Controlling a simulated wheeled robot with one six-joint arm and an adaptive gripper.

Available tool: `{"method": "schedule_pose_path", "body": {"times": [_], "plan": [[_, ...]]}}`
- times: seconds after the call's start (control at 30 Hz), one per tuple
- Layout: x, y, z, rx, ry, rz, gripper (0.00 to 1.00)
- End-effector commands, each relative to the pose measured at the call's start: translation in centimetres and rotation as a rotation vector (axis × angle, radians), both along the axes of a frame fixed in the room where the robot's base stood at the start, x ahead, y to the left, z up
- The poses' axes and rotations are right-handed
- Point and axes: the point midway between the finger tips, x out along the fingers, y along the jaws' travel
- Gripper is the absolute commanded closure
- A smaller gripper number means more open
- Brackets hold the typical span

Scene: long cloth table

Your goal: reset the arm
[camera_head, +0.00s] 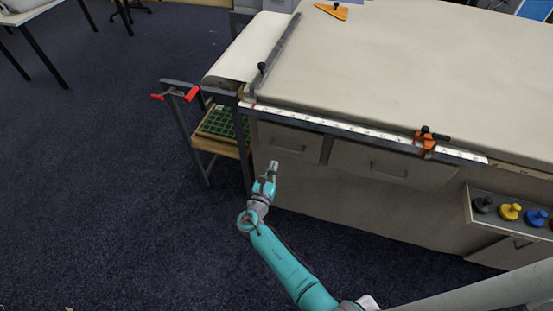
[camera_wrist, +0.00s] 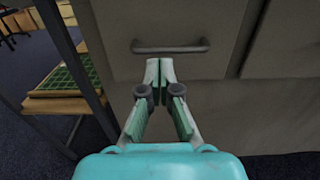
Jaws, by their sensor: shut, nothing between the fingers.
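My gripper (camera_head: 273,167) is at the end of my teal arm, in front of the drawer side of the long table (camera_head: 420,60). In the wrist view my gripper (camera_wrist: 159,66) has its fingertips together with nothing between them. The fingertips point toward a grey drawer front (camera_wrist: 115,60) and appear just below its dark handle (camera_wrist: 170,46). I cannot tell how far the fingertips are from the drawer front. The arm reaches up and to the left from the lower right of the head view.
A shelf (camera_head: 222,147) with a green grid tray stands left of the drawers. Red-handled clamps (camera_head: 190,94) stick out beside it. An orange clamp (camera_head: 426,143) sits on the table's ruler edge. Coloured knobs stand in a side tray (camera_head: 480,190) at right.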

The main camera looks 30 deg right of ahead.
Motion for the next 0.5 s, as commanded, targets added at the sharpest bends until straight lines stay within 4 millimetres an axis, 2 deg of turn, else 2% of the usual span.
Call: {"method": "schedule_pose_path", "body": {"times": [0.13,0.37,0.5], "plan": [[-0.7,0.7,0.0,0.0,0.0,0.001,1.0],[-0.8,0.8,0.0,0.0,0.0,0.0,1.0],[-2.1,0.5,-1.2,0.047,0.0,0.008,1.0]]}}
